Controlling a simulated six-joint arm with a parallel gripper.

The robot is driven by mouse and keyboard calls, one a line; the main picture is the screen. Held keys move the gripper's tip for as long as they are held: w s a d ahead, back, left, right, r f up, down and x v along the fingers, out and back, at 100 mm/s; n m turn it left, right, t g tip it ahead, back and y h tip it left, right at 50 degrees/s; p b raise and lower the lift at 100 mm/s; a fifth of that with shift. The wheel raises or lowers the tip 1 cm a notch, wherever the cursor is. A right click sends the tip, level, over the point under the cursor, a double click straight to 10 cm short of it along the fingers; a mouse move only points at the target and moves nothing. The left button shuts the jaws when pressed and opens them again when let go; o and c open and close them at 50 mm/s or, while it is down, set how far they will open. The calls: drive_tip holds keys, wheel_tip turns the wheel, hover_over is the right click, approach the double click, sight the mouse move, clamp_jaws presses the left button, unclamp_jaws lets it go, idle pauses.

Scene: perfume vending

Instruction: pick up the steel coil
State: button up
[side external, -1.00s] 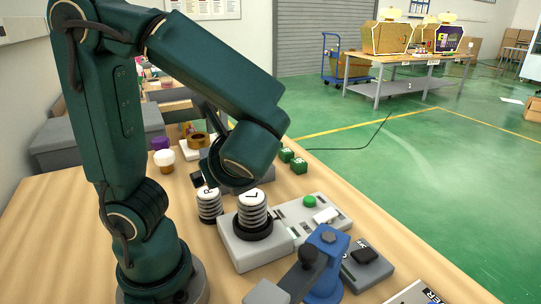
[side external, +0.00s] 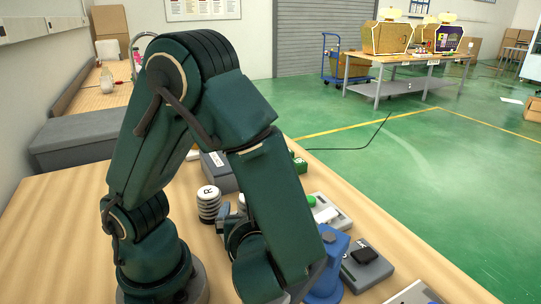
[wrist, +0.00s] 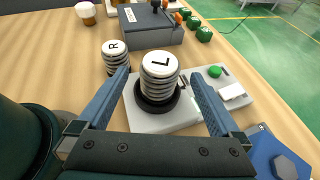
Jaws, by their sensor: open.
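Two ribbed coils with white lettered caps are in view; I cannot tell from the pictures which one the task means. The coil marked L (wrist: 160,80) stands upright in a black ring on a white base block (wrist: 143,121) in the wrist view. The coil marked R (wrist: 115,58) stands upright on the table left of that block; it also shows in the side view (side external: 208,205). My gripper (wrist: 159,76) is open and empty, its two blue-grey fingers on either side of the L coil in the picture. My arm mostly hides the L coil in the side view.
A grey panel with a green button (wrist: 214,71) and a white switch lies right of the block. A blue device (wrist: 280,153) stands at front right. A dark grey box (wrist: 150,27) and several green cubes (wrist: 203,34) are behind. Bare table lies to the left.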

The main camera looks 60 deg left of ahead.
drive_tip(key=shift+f, duration=0.4)
drive_tip(key=x, duration=0.5)
drive_tip(key=shift+c, duration=0.3)
drive_tip(key=c, duration=1.5)
drive_tip(key=shift+r, duration=0.15)
